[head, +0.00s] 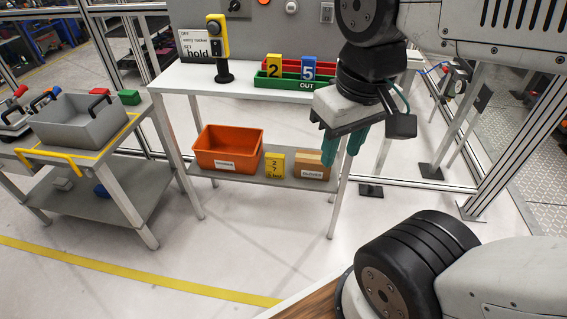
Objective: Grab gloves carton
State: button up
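A small brown carton (312,160) with a white label that seems to read "GLOVES" sits on the lower shelf (236,180) of the white table, at its right end. My gripper (343,154) hangs in front of the table's right end, up and to the right of the carton in the picture. Its two teal fingers point down and stand apart, with nothing seen between them. The gripper is apart from the carton, though how far in depth is hard to tell.
A yellow numbered box (274,165) stands just left of the carton, then an orange bin (226,149). The tabletop (222,88) above holds a red tray and a green tray (283,83) with numbered boxes. A cart with a grey tote (78,122) stands left. The floor in front is clear.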

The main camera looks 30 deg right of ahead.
aim_at(308, 165)
jog(key=u, duration=0.2)
jog(key=i, duration=0.85)
jog(key=z, duration=0.8)
jog(key=i, duration=0.7)
jog(key=z, duration=0.7)
